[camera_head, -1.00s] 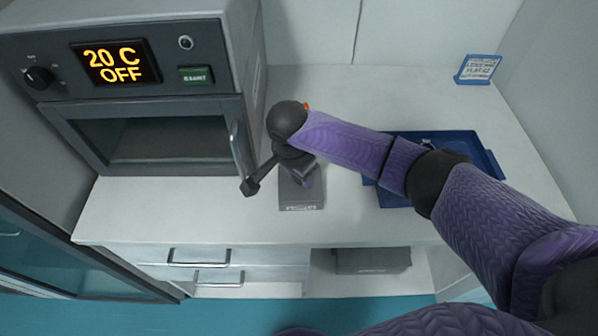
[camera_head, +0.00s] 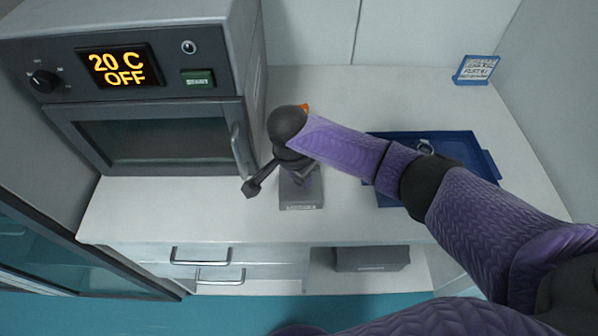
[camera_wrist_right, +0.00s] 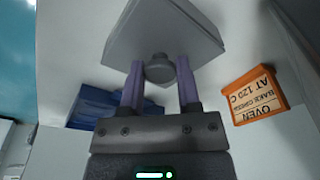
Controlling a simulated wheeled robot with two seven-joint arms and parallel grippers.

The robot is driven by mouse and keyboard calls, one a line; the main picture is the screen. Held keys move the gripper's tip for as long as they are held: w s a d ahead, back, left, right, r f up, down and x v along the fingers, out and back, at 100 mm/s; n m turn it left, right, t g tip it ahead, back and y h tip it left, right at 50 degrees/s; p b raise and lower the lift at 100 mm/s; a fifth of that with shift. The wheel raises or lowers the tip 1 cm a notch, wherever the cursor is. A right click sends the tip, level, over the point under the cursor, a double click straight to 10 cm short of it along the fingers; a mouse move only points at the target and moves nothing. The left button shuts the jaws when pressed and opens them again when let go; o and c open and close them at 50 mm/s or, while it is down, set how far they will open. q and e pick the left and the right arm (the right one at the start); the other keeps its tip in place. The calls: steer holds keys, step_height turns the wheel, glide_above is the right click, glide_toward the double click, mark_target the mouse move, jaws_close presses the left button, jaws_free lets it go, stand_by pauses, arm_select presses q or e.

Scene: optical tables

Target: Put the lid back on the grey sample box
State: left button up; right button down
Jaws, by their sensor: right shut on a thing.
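The grey sample box (camera_head: 302,202) stands on the white counter in the head view, right of the oven, with a small label on its front. My right gripper (camera_head: 303,181) is directly over it, pointing down. In the right wrist view my right gripper (camera_wrist_right: 160,82) is shut on the round dark knob (camera_wrist_right: 160,67) of the grey square lid (camera_wrist_right: 160,30). My wrist hides much of the box top in the head view, so I cannot tell whether the lid is fully seated. My left gripper is not in view.
A grey oven (camera_head: 150,90) reading 20 C OFF, its door shut, stands left. A blue tray (camera_head: 455,142) with a ring-like item lies right, partly behind my arm. An orange sign (camera_wrist_right: 257,95) shows in the wrist view. Another grey box (camera_head: 372,259) sits below the counter.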

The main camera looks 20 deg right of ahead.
stand_by(0.3)
jaws_free()
stand_by(0.3)
step_height(320, 180, up, 4)
steer(key=p, duration=0.4)
steer(key=shift+f, duration=0.25)
step_height(320, 180, up, 4)
steer(key=p, duration=0.4)
steer(key=shift+f, duration=0.25)
jaws_close()
